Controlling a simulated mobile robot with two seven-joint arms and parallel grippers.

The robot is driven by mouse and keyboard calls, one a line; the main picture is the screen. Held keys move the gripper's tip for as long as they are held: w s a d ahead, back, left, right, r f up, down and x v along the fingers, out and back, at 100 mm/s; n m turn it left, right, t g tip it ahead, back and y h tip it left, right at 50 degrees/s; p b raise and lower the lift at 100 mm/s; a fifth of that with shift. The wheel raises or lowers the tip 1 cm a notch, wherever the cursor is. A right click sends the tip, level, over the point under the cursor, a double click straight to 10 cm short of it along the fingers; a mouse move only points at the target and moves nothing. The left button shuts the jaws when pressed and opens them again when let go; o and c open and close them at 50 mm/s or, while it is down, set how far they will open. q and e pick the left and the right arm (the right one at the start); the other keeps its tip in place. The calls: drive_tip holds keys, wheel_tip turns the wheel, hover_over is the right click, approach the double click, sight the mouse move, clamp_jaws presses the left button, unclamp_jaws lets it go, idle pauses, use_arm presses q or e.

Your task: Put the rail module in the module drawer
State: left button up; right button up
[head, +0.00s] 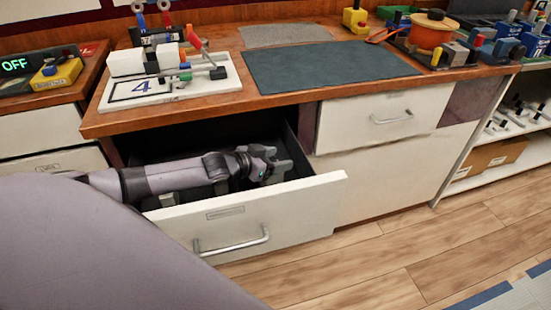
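The open module drawer (270,222) is pulled out under the left part of the wooden counter, with a white front and a dark inside. My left arm reaches in from the left, and my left gripper (272,166) is inside the drawer, near its right side. I cannot tell whether its fingers are open or shut, or whether they hold anything. My forearm hides much of the drawer's inside. My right gripper is not in view.
A white board marked 4 (165,88) with white blocks and a red lever stands on the counter above the drawer. A dark mat (325,66) lies beside it. A closed drawer (385,117) is to the right. An orange pot (430,32) and several colored blocks stand at the back right.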

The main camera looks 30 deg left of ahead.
use_arm(q)
drive_tip(key=shift+r, duration=0.15)
drive_tip(key=shift+s+a+r, duration=0.15)
drive_tip(key=shift+s, duration=0.3)
drive_tip(key=p+v, duration=0.2)
drive_tip(key=v, duration=0.9)
drive_tip(key=shift+p, duration=0.35)
